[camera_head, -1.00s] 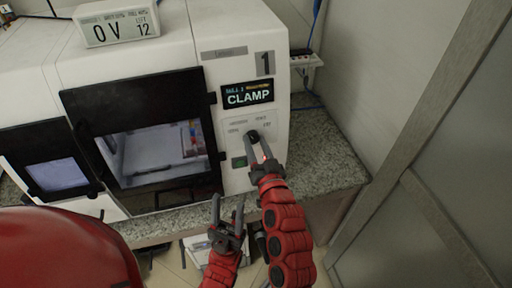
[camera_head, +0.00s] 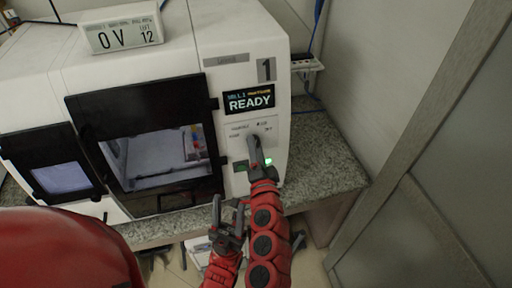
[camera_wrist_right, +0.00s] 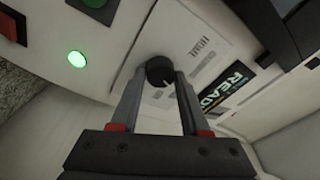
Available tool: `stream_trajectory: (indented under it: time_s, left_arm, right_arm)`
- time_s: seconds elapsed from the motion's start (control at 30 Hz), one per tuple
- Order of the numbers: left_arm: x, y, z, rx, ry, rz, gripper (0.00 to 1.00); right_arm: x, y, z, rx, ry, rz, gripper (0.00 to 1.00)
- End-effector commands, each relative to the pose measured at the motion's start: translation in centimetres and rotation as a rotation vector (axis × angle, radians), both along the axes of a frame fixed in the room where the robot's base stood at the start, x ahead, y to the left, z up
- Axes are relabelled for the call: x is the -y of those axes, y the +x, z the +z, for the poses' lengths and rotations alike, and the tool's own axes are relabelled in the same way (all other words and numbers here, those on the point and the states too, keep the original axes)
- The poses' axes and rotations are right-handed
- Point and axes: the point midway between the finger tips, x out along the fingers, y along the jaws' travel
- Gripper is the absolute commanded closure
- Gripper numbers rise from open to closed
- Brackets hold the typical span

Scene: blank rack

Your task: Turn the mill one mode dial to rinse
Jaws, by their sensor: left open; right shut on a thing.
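The mode dial is a small round black knob on the front panel of mill 1 (camera_head: 285,110). The dial (camera_wrist_right: 160,71) shows in the right wrist view, with a short white mark on it; its labels are too small to read reliably. My right gripper (camera_wrist_right: 160,82) is shut on the dial, one finger on each side. In the head view my right gripper (camera_head: 254,143) covers most of the dial. The mill's display (camera_head: 249,99) reads READY. My left gripper (camera_head: 229,222) is open and empty, low in front of the counter.
A green lamp (camera_wrist_right: 77,59) is lit on the panel near the dial. The mill's dark-framed window (camera_head: 148,197) is left of the panel. A readout box (camera_head: 120,28) sits on top. Bare granite counter (camera_head: 325,165) lies to the right, beside a wall and door.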

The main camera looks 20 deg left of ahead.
Motion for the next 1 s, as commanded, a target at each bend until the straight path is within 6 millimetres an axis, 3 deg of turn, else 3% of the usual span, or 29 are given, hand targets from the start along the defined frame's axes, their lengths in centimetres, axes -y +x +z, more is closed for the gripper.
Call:
stream_trajectory:
  time_s: [0.6,0.63,0.7,0.77,1.0]
  left_arm:
    - [0.01,0.0,0.12,0.0,0.0,0.0,0.5]
    - [0.0,-0.01,0.12,0.0,0.0,0.0,0.5]
    - [0.0,0.0,0.12,0.0,0.0,0.0,0.5]
    - [0.0,0.0,0.12,0.0,0.0,0.0,0.5]
    - [0.0,0.0,0.12,0.0,0.0,0.0,0.5]
  right_arm:
    - [0.01,0.03,0.07,-0.02,0.032,-0.007,1.0]
    - [0.01,0.03,0.07,-0.02,0.032,-0.006,0.49]
    - [-0.01,0.02,0.06,-0.02,0.032,-0.006,0.37]
    - [-0.01,0.02,0.06,-0.02,0.032,-0.006,0.26]
    - [-0.03,0.0,0.03,-0.021,0.032,-0.005,0.25]
